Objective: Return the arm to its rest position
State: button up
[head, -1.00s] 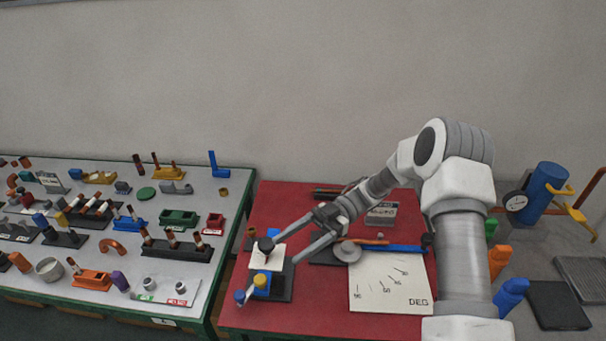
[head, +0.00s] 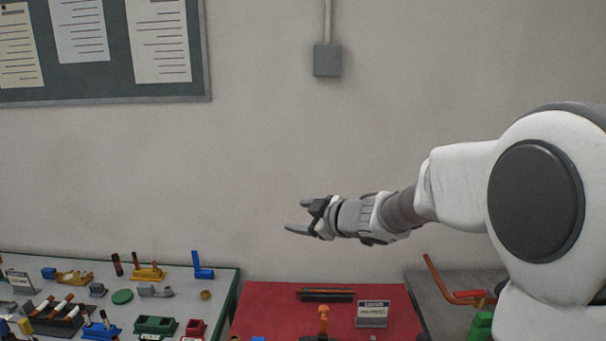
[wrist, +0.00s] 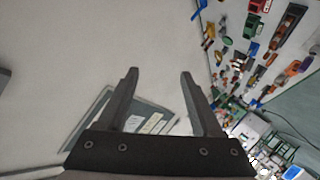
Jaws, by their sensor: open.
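My gripper (head: 296,215) is raised in front of the bare wall in the head view, pointing left, well above the tables. In the wrist view my gripper (wrist: 158,72) shows two fingers spread apart with nothing between them. My arm reaches in from the right edge of the head view, with its forearm roughly level.
A red table (head: 270,300) lies below, with a small sign (head: 372,313) and an orange part (head: 323,320). A grey table (head: 222,285) with several coloured parts is at left. A notice board (head: 205,60) and a grey wall box (head: 327,60) are behind. The air around my gripper is clear.

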jog(key=s+d+r+m+t+h, duration=0.1)
jog(key=s+d+r+m+h, duration=0.3)
jog(key=d, duration=0.3)
jog(key=s+d+r+m+h, duration=0.1)
jog(key=s+d+m+h, duration=0.4)
jog(key=s+d, duration=0.2)
jog(key=s+f+m+g, duration=0.3)
jog(key=s, duration=0.8)
jog(key=s+f+m+g+y, duration=0.1)
jog(key=s+f+m+g, duration=0.1)
jog(key=s, duration=1)
notch_tip(320, 180, down, 2)
jog(key=shift+s+d+f+m+g, duration=0.2)
jog(key=shift+m+g, duration=0.2)
jog(key=shift+g, duration=0.3)
